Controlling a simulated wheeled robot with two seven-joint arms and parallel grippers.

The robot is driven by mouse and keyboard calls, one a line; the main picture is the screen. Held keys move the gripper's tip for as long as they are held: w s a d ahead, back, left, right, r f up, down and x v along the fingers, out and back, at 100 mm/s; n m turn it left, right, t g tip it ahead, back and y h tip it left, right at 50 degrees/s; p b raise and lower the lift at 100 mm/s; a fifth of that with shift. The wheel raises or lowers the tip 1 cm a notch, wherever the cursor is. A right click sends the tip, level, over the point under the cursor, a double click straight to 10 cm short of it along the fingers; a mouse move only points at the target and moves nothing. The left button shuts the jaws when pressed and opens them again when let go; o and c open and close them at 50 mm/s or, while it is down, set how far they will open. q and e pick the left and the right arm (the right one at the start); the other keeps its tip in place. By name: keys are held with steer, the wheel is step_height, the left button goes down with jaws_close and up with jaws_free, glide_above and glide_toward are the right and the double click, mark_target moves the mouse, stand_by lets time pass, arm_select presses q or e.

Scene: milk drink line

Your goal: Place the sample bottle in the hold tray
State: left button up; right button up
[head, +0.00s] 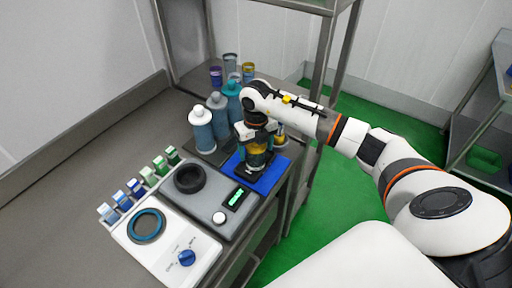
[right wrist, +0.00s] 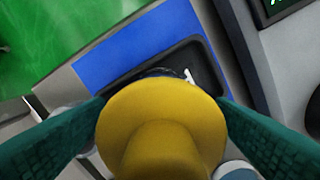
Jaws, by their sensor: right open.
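The sample bottle (right wrist: 160,130), with a yellow top, stands between my right gripper's fingers in the right wrist view. In the head view the bottle (head: 257,158) shows amber below the gripper, partly hidden by it. My right gripper (head: 255,148) is open around the bottle, with a green pad on each side. Under the bottle is a black tray (right wrist: 205,66) with a white mark, on a blue mat (right wrist: 105,53); the blue mat also shows in the head view (head: 270,182). The bottle hides its own base, so exact contact with the tray cannot be told. My left gripper is not in view.
Blue and white pump bottles (head: 202,132) stand close left of the gripper, with small jars (head: 248,72) behind. A grey device with a black ring (head: 189,179) and a white device with a blue knob (head: 187,258) stand in front. Small vials (head: 135,188) line the left. A metal rack post (head: 318,90) rises behind.

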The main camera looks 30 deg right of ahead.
step_height(320, 180, up, 11)
steer(key=b, duration=0.3)
steer(key=shift+f, duration=0.15)
steer(key=shift+r, duration=0.7)
steer(key=shift+f, duration=0.1)
